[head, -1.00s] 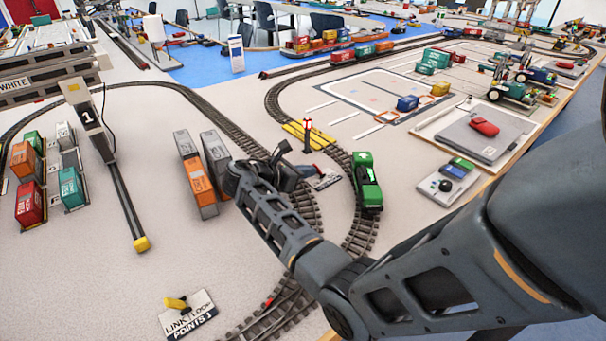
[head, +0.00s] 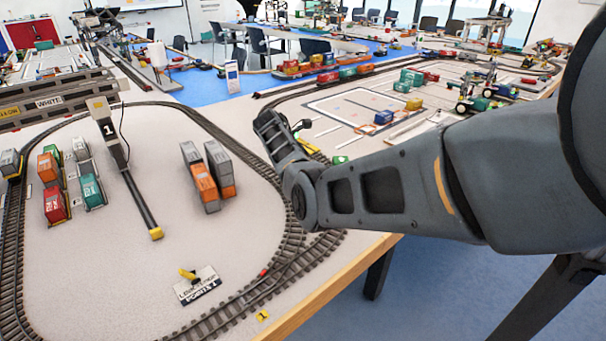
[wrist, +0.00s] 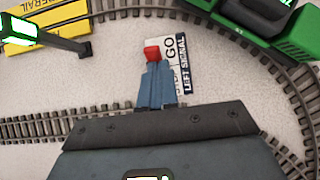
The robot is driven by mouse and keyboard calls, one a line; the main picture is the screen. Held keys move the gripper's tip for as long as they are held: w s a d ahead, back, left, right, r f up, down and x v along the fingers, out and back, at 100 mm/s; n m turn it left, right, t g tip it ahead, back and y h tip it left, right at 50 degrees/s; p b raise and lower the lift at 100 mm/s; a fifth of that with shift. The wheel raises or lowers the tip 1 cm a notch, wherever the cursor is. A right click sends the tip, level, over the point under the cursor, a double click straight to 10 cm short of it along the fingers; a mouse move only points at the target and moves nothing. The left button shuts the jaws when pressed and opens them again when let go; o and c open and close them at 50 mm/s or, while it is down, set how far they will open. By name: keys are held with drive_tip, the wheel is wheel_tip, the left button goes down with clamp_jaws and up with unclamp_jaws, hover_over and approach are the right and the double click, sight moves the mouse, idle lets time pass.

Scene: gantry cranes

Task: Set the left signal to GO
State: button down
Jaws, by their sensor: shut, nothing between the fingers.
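The left signal's lever plate (wrist: 184,66) lies on the table in the wrist view, with GO and LEFT SIGNAL readable and STOP partly covered. Its red lever knob (wrist: 151,53) is beside the word GO. My gripper (wrist: 154,66) is shut and empty, its fingertips right at the knob; I cannot tell whether they touch. The signal lamp (wrist: 20,27) at the upper left glows green on its dark post. The lamp's green glow also shows in the head view (head: 302,125). My arm hides the lever and my fingers there.
A green locomotive (wrist: 265,20) stands on the track at the upper right, close to the plate. Track (wrist: 40,127) runs on the left and curves around on the right. A yellow rail sign (wrist: 45,27) lies near the lamp. Orange and grey containers (head: 203,180) stand left of my arm.

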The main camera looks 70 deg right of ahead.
drive_tip(key=shift+w+f, duration=0.2)
drive_tip(key=shift+f, duration=0.1)
drive_tip(key=shift+s+r+p, duration=0.1)
drive_tip(key=shift+r+p, duration=0.8)
drive_tip(key=shift+p, duration=0.1)
drive_tip(key=shift+r, duration=0.1)
